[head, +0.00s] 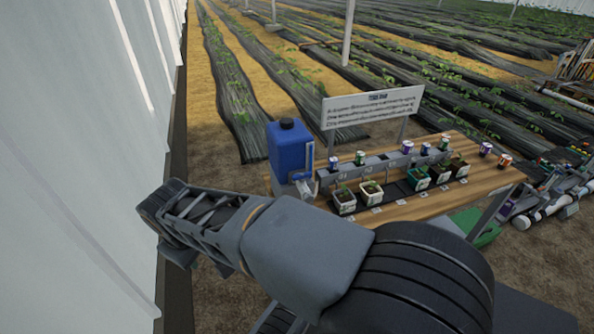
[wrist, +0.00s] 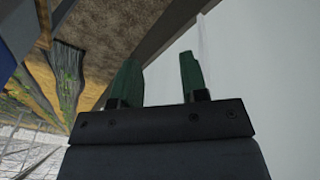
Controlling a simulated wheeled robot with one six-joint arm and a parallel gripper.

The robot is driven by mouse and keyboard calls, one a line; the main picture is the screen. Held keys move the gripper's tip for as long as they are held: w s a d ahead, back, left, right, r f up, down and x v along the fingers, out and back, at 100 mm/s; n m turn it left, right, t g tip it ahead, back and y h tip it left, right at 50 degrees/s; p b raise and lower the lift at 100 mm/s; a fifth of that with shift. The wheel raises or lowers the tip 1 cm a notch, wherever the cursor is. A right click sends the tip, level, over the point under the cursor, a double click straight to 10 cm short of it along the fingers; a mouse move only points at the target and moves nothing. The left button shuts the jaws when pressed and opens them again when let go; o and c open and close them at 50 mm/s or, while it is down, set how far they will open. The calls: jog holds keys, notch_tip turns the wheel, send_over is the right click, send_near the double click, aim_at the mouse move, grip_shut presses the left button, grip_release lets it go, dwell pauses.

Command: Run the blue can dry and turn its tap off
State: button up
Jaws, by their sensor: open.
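The blue can (head: 290,147) stands upright at the left end of the wooden bench in the head view, with a black cap on top. Its tap (head: 303,184) is a pale fitting low on its front right; the setting of the tap is too small to tell. A clear level strip seems to run up its right side, but the level cannot be read. My gripper shows in the wrist view (wrist: 157,82) with two green fingers apart and nothing between them. In the head view my arm reaches left, in front of the bench and apart from the can.
The wooden bench (head: 475,186) holds several potted seedlings, small cans and a sign (head: 372,107). A white wall (head: 75,170) stands close on the left. Crop rows lie behind.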

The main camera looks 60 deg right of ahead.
jog(key=w+d+r+n+g+h+p, duration=0.15)
jog(key=w+d+n+g+h, duration=0.3)
jog(key=d, duration=0.55)
jog(key=n+g+h+p, duration=0.2)
jog(key=n+g+h, duration=0.2)
jog(key=g+h, duration=0.15)
send_near(302, 177)
jog(key=x, duration=0.1)
jog(key=p+x, duration=0.1)
jog(key=x, duration=0.3)
jog(key=shift+w+d+f+p, duration=0.3)
jog(key=shift+d+f+p, duration=0.05)
jog(key=shift+p, duration=0.05)
jog(key=shift+c, duration=0.4)
grip_shut()
